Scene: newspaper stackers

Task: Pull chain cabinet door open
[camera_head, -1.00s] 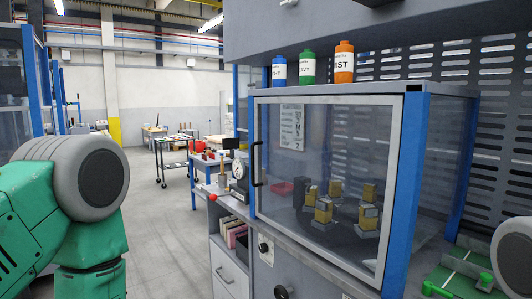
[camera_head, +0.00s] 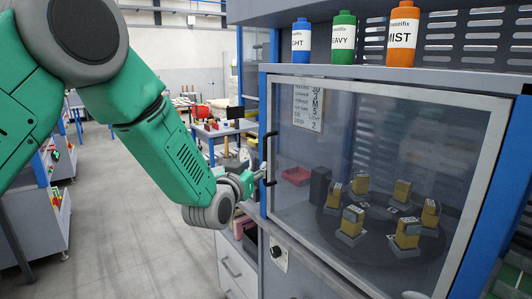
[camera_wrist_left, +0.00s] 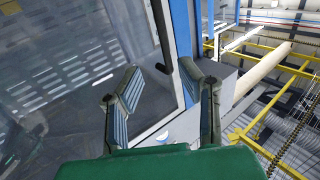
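The cabinet door (camera_head: 350,130) is a clear pane in a pale frame, and it looks closed. Its black upright bar handle (camera_head: 268,155) is on the door's left edge. My left gripper (camera_head: 256,177) is beside the lower end of this handle. My right gripper is not in view.
Blue, green and orange bottles (camera_head: 343,38) stand on top of the cabinet. Inside are several yellow-and-grey parts (camera_head: 403,192) on a dark round plate and a red tray (camera_head: 297,175). A drawer unit (camera_head: 236,268) is below. The floor (camera_head: 120,230) at left is open.

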